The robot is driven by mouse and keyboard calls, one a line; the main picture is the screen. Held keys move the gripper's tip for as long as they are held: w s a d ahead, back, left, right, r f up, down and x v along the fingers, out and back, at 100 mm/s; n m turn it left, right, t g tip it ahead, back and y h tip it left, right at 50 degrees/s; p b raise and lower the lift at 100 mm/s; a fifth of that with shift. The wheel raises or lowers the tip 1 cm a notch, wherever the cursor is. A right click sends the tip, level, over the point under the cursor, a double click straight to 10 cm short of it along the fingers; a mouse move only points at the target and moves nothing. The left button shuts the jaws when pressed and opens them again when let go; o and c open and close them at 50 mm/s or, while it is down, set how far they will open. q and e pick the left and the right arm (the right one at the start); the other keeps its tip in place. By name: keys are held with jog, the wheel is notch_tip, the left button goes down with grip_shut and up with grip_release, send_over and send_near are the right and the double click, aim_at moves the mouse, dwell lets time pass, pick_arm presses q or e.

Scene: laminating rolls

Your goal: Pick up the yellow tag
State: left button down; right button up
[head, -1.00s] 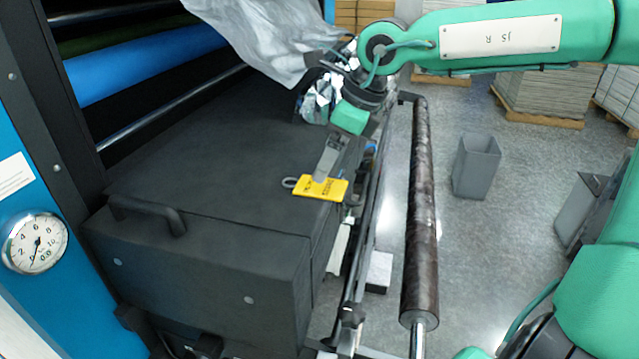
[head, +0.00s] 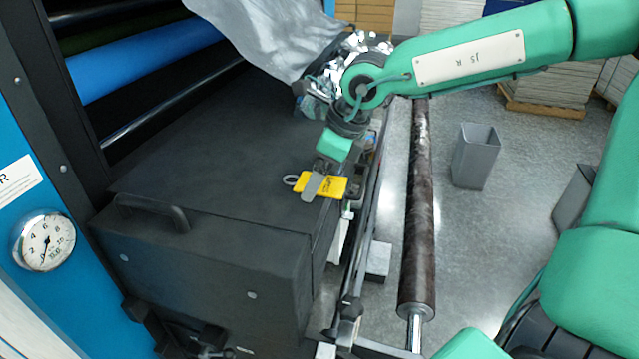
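The yellow tag (head: 333,187) lies at the right edge of the black machine cover (head: 240,180), with a grey ring (head: 291,180) at its left end. My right gripper (head: 312,190) comes down from the upper right, and its grey finger overlaps the left part of the tag. Only one finger shows clearly, so I cannot tell whether it is open or shut, or touching the tag. My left gripper is not in view.
A black handle (head: 152,212) stands on the cover's front edge. A pressure gauge (head: 45,241) is at the left. A dark roll (head: 416,230) lies along the right side. A grey bin (head: 475,157) stands on open floor. Crumpled grey film (head: 270,40) hangs behind.

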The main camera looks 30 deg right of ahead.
jog(key=c, duration=1.1)
jog(key=shift+o, duration=0.2)
jog(key=shift+r, duration=0.15)
notch_tip(320, 180, up, 20)
jog(key=b, duration=0.4)
